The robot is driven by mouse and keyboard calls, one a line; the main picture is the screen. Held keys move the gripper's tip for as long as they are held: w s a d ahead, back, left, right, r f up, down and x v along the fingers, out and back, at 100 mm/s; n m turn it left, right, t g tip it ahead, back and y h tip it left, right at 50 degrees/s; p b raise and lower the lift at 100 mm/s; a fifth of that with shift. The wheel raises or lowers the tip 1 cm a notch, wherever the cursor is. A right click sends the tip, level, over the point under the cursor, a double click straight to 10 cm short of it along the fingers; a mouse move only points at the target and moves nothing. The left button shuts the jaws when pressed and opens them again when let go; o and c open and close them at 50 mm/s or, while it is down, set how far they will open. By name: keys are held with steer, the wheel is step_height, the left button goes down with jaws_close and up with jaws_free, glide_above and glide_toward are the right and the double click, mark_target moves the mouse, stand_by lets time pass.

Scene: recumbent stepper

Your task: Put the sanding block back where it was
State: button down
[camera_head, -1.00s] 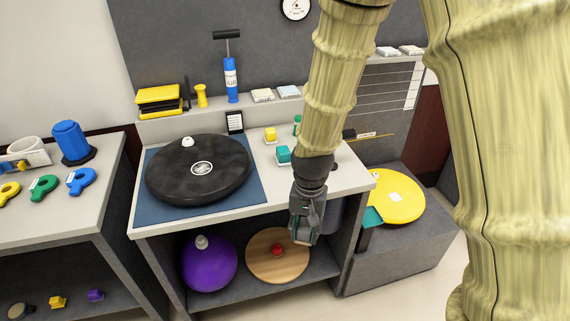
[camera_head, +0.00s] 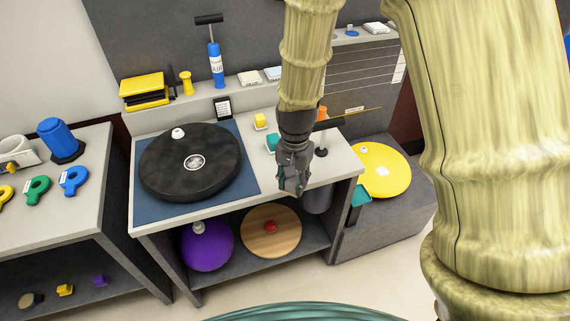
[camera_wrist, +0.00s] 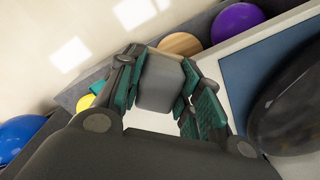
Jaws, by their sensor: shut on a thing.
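My gripper (camera_head: 292,182) hangs in front of the right part of the bench top near its front edge. In the wrist view its fingers are shut on a grey block (camera_wrist: 160,82), which I take to be the sanding block. The block sits between the teal-padded fingers, with its sides hidden by them. In the head view I cannot make the block out apart from the gripper. The bench top (camera_head: 190,211) carries a black round disc (camera_head: 175,170) on a blue mat (camera_head: 246,184).
The lower shelf holds a purple ball (camera_head: 206,247) and a wooden disc (camera_head: 262,240). A yellow disc (camera_head: 385,172) lies on the grey box at right. A ledge behind holds a blue pump (camera_head: 216,66).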

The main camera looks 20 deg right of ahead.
steer(key=w, duration=0.3)
steer(key=w+p, duration=0.1)
steer(key=w, duration=0.5)
steer(key=shift+w+d+f+p, duration=0.1)
steer(key=shift+d+f+p, duration=0.1)
steer(key=shift+f+p, duration=0.75)
steer(key=shift+f, duration=1.2)
steer(key=shift+f, duration=0.1)
steer(key=c, duration=1)
jaws_free()
steer(key=shift+r+b, duration=1.2)
steer(key=shift+r, duration=4.9)
